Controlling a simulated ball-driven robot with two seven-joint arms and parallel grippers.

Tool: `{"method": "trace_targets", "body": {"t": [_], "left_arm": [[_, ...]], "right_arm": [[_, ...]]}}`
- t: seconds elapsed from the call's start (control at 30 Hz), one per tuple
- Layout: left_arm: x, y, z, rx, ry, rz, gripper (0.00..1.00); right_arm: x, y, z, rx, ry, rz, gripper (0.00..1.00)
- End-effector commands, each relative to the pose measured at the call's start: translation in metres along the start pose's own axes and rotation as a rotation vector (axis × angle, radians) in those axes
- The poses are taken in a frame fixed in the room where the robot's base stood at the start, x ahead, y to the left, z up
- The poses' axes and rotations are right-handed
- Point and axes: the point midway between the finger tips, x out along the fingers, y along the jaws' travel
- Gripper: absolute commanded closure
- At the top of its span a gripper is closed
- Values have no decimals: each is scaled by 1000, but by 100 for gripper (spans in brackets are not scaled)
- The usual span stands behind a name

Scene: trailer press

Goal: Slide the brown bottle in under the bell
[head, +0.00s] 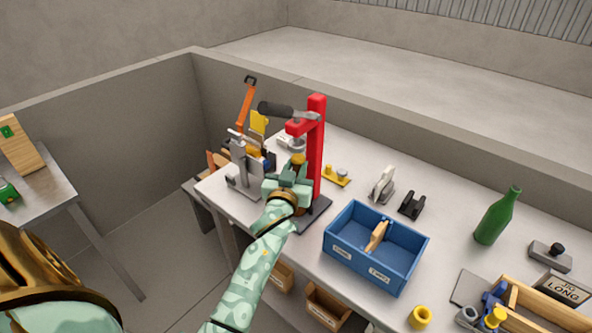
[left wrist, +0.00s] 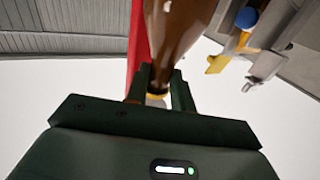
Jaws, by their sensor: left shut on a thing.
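The red press (head: 316,150) stands on the table with its black-handled lever (head: 276,109) out to the left. Its pale bell (head: 291,143) hangs under the red arm. My left gripper (head: 289,181) is in front of the press, below the bell, shut on the neck of the brown bottle (left wrist: 180,35). The bottle's yellow cap (left wrist: 157,96) shows between the fingers in the left wrist view; in the head view the cap (head: 298,158) shows just above the gripper, close below the bell. The gripper hides the bottle's body in the head view. My right gripper is out of view.
A grey stand (head: 242,165) and an orange clamp (head: 245,105) are close left of the press. A blue divided box (head: 342,262) stands in front right. A green bottle (head: 497,217) stands farther right.

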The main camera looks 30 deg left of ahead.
Motion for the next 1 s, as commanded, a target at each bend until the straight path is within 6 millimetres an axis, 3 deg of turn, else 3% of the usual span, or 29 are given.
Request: {"method": "trace_targets", "body": {"t": [0.7,0.73,0.8,1.0], "left_arm": [[1,0,1,0,2,0,100],[1,0,1,0,2,0,73],[0,0,1,0,2,0,54],[0,0,2,0,0,0,51]], "right_arm": [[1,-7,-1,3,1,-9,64],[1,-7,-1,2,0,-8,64],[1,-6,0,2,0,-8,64],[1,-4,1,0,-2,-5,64]]}}
